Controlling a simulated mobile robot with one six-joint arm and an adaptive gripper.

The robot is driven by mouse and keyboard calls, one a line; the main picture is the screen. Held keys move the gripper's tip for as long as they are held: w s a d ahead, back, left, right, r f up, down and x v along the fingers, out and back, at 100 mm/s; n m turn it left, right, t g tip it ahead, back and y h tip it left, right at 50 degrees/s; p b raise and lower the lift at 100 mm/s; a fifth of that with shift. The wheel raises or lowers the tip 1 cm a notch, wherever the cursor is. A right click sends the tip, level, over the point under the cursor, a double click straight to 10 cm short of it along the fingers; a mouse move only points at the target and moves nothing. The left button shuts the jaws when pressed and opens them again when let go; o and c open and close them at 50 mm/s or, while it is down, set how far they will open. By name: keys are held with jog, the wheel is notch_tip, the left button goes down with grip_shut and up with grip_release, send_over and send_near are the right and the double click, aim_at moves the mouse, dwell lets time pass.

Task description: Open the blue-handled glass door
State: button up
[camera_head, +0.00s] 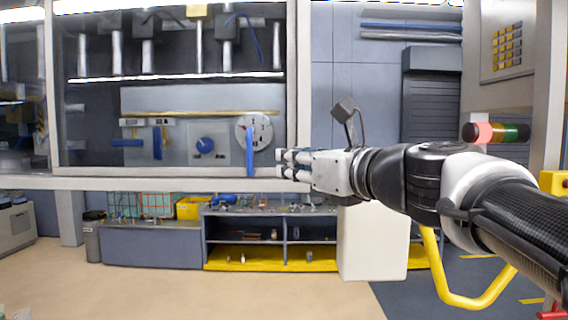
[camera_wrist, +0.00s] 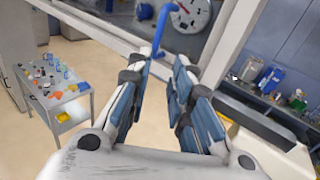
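The glass door (camera_head: 100,95) is a framed pane at the left of the head view and looks shut. Its upright blue handle (camera_head: 250,152) is near the pane's lower right, in front of a round white dial (camera_head: 262,128). My gripper (camera_head: 283,164) is just right of the handle and points left toward it. In the wrist view the blue handle (camera_wrist: 161,30) is ahead of my gripper (camera_wrist: 163,70). The two fingers are apart with nothing held between them. The handle's lower end is near the left fingertip; I cannot tell if they touch.
Behind the glass are a blue knob (camera_head: 205,144) and other blue levers (camera_head: 157,143). Below stand a low shelf bench (camera_head: 150,243) and a white box (camera_head: 373,245). A signal light (camera_head: 495,132) is at the right.

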aim_at(251, 152)
jog(key=shift+m, duration=0.3)
jog(key=p+x, duration=0.1)
jog(key=x, duration=0.4)
jog(key=p+x, duration=0.1)
jog(key=x, duration=0.5)
jog(key=r+p+x, duration=0.1)
jog(key=x, duration=0.5)
jog(key=shift+a+r+p, duration=0.1)
jog(key=shift+a+p, duration=0.15)
jog(key=shift+p, duration=0.05)
grip_shut()
